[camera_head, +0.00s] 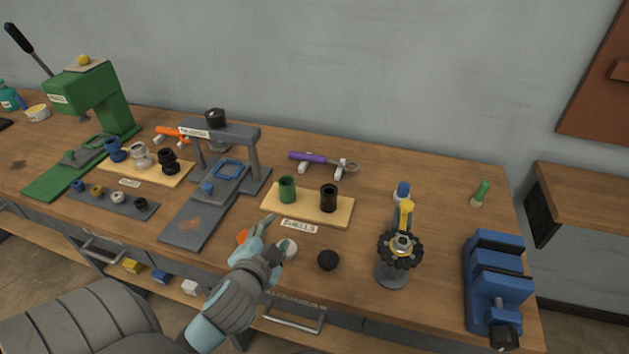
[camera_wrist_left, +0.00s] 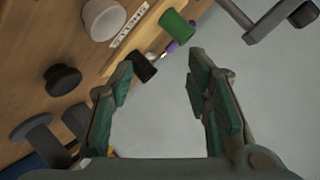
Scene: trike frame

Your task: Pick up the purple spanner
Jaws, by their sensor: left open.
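The purple spanner (camera_head: 309,157) lies at the back of the bench, resting on two small white supports. Its purple handle points left and its grey ring end points right. In the left wrist view a small part of the purple handle (camera_wrist_left: 172,47) shows, mostly hidden behind the green shell. My left gripper (camera_head: 271,233) is in front of the shells board, nearer the bench's front edge, and well apart from the spanner. In the left wrist view its fingers (camera_wrist_left: 160,95) are spread with nothing between them. My right gripper is not in view.
A green shell (camera_head: 287,189) and a black shell (camera_head: 328,198) stand on a wooden board (camera_head: 307,214) between my left gripper and the spanner. A grey press frame (camera_head: 255,152) stands left of the spanner. A blue vise (camera_head: 497,283) is at right.

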